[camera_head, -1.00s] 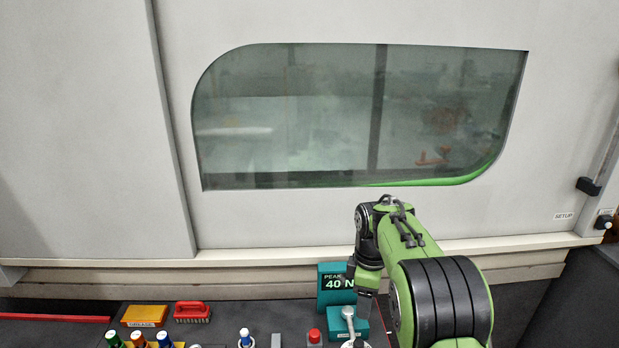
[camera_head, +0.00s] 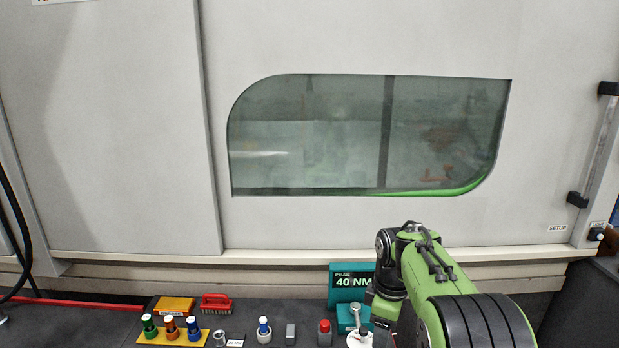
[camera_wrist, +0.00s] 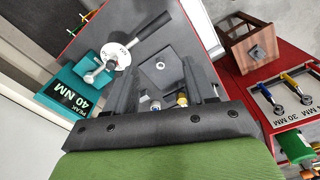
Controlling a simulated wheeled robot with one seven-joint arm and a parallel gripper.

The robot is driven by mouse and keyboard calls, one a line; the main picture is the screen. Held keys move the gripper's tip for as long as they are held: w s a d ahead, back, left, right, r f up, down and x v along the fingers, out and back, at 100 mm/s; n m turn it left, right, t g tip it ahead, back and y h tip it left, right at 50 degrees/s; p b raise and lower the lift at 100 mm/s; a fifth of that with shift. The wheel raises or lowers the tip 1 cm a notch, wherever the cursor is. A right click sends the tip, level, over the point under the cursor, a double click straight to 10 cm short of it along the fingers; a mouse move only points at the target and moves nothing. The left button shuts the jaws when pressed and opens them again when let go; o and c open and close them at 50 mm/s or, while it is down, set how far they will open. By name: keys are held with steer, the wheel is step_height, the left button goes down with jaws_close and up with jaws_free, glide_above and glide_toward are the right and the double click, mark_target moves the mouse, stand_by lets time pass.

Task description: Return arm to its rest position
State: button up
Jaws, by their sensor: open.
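My green and black arm (camera_head: 440,275) reaches in from the lower right of the head view, bent down at its dark wrist over the right part of the bench. My gripper (camera_wrist: 158,68) shows in the wrist view with its two dark fingers spread apart and nothing held between them. Beyond the fingers is a grey square plate with a dark hole (camera_wrist: 160,68). A teal tester reading "PEAK 40 NM" (camera_head: 352,282) stands left of the wrist and also shows in the wrist view (camera_wrist: 72,95).
A large machine door with a window (camera_head: 370,135) stands behind. A red surface with tools (camera_wrist: 285,95) lies right in the wrist view.

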steer(key=s+r+m+t, duration=0.3)
steer(key=s+r+m, duration=0.5)
steer(key=s, duration=0.6)
steer(key=s+f+m+t, duration=0.1)
steer(key=s+m, duration=0.4)
steer(key=s, duration=0.9)
steer(key=shift+f+t, duration=0.15)
steer(key=shift+t, duration=0.45)
